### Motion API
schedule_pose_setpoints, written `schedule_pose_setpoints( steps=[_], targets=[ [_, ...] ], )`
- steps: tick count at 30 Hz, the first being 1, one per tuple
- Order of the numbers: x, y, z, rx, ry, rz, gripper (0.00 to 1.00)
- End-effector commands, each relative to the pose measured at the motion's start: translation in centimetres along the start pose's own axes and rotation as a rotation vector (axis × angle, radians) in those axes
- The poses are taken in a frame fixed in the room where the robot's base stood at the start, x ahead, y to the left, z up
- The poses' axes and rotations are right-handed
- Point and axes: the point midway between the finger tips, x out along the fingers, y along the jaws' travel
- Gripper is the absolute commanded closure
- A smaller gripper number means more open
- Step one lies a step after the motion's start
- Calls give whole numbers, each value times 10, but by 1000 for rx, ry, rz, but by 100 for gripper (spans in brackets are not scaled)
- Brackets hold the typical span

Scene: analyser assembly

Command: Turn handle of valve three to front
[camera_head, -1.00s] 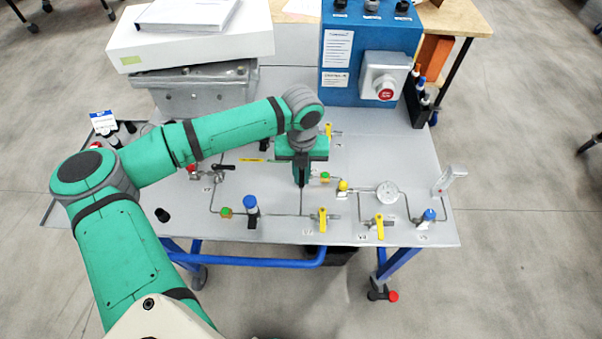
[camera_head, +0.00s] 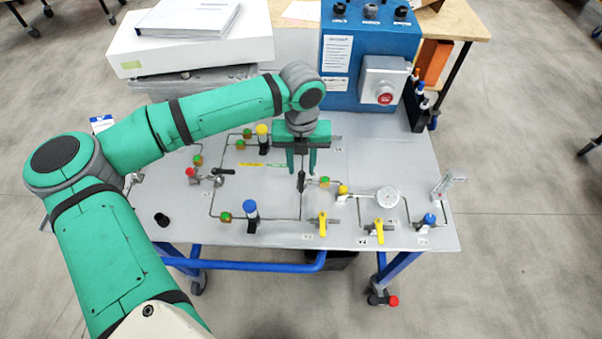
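My gripper (camera_head: 302,170) points down over the middle of the panel. Its two green fingers are apart and I see nothing held between them. A black valve handle (camera_head: 301,182) stands just in front of and below the fingers, lined up front to back in the picture; whether a finger touches it is unclear. Another black handle (camera_head: 224,171) lies left to right at the left of the panel. Yellow handles (camera_head: 322,224) and (camera_head: 379,231) sit along the front, pointing front to back. The number labels are too small to tell which valve is three.
A blue control box (camera_head: 370,50) with a red button stands at the back right. A white box (camera_head: 190,45) with a binder is at the back left. A round gauge (camera_head: 388,196) and blue-capped parts (camera_head: 250,209) rise from the panel (camera_head: 265,190).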

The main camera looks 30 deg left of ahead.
Motion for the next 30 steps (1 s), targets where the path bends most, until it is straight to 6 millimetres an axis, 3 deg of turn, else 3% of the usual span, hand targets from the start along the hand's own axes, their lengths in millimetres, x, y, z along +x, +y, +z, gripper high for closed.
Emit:
schedule_pose_setpoints(
  steps=[3,9,27,30],
  targets=[
    [-20,0,0,0,-2,2,69],
    [-39,0,0,0,0,0,69],
    [-42,1,0,-3,1,-1,69],
    [-41,-7,-2,10,6,-20,69]
  ],
)
